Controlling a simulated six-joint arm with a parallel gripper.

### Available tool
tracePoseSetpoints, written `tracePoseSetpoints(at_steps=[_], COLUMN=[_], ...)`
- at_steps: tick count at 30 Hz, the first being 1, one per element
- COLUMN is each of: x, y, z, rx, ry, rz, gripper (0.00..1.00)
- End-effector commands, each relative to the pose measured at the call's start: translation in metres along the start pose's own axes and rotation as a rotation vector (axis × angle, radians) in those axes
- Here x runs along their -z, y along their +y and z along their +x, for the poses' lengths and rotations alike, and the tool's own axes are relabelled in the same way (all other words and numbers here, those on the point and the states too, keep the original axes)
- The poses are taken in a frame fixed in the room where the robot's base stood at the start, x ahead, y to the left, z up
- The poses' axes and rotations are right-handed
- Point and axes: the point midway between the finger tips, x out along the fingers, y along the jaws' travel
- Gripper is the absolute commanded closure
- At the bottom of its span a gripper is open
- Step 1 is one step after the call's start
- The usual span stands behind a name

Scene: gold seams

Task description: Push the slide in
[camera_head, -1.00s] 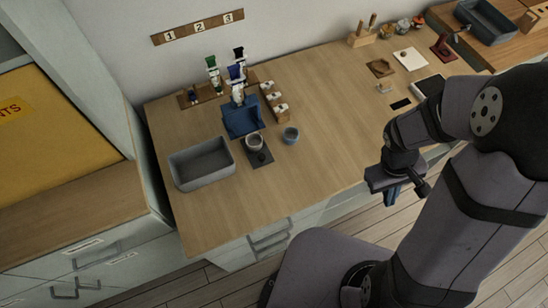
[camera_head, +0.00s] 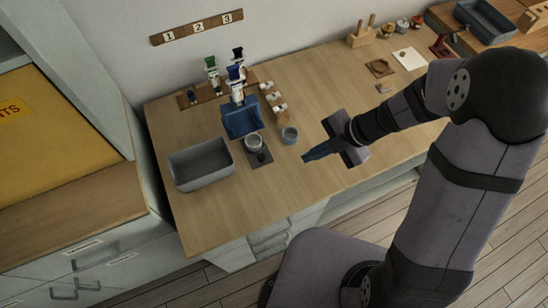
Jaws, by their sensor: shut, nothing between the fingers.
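A blue stand (camera_head: 240,118) stands on the wooden table, with a blue-labelled tube (camera_head: 236,80) upright above it; this may be the part with the slide, but the slide itself is too small to make out. A small pale cup (camera_head: 254,142) sits on a dark square plate (camera_head: 262,158) in front of the stand. My gripper (camera_head: 306,157) is shut and empty, pointing left above the table, to the right of the dark plate and apart from everything.
A grey bin (camera_head: 201,165) is at the left. Small white-topped blocks (camera_head: 276,100) and more tubes (camera_head: 212,75) stand behind. The table's front middle is clear.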

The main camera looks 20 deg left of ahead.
Motion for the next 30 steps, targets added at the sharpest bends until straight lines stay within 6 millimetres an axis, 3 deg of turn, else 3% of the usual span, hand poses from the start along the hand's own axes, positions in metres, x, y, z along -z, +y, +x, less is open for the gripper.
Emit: tracePoseSetpoints(at_steps=[5,14,20,30], x=[0.016,0.017,0.019,0.022], y=[0.002,0.002,0.002,0.002], z=[-0.001,0.009,0.035,0.096], rx=[-0.009,-0.009,-0.007,-0.007], ry=[0.064,0.064,0.066,0.063], rz=[-0.011,-0.015,-0.015,-0.014], gripper=[1.0,1.0,1.0,1.0])
